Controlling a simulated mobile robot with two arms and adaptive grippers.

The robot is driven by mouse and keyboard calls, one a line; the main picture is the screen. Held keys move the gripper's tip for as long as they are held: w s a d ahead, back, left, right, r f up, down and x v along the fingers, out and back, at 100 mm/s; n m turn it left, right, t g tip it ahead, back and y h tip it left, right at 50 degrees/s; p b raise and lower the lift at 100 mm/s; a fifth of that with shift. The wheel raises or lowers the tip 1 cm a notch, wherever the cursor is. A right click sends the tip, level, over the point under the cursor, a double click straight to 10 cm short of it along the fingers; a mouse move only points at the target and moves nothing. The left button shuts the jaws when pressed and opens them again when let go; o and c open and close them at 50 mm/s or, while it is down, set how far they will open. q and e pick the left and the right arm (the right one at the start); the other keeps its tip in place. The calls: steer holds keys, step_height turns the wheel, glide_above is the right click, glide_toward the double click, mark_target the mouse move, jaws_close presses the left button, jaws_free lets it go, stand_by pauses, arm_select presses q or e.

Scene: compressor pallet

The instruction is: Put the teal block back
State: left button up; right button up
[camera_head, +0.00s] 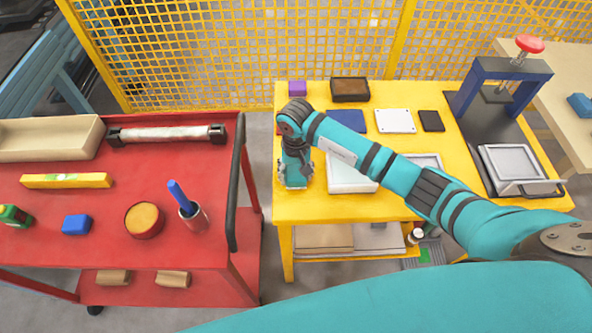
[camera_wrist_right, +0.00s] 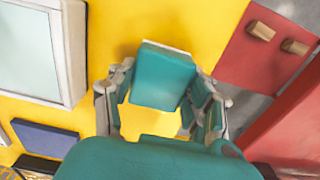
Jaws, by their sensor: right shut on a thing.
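The teal block (camera_wrist_right: 162,76) sits between the fingers of my right gripper (camera_wrist_right: 163,98) in the right wrist view, with yellow table top behind it. My right gripper (camera_head: 295,178) is shut on it. In the head view the gripper points down at the left front part of the yellow table (camera_head: 340,208), near its left edge. The block there is hard to tell from the teal arm. Whether it touches the table I cannot tell. My left gripper is not in view.
A white tray (camera_head: 350,182) stands just right of my right gripper. A blue plate (camera_head: 346,120), a white plate (camera_head: 395,121) and a brown box (camera_head: 350,89) lie behind. The red cart (camera_head: 105,240) stands left across a narrow gap. A press (camera_head: 498,90) stands right.

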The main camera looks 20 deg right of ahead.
mark_target(296, 172)
steer(key=shift+f, duration=0.2)
steer(key=o, duration=1.1)
steer(key=shift+r, duration=0.1)
steer(key=shift+r, duration=0.3)
step_height(296, 172, up, 12)
steer(key=b, duration=0.2)
steer(key=shift+f, duration=0.15)
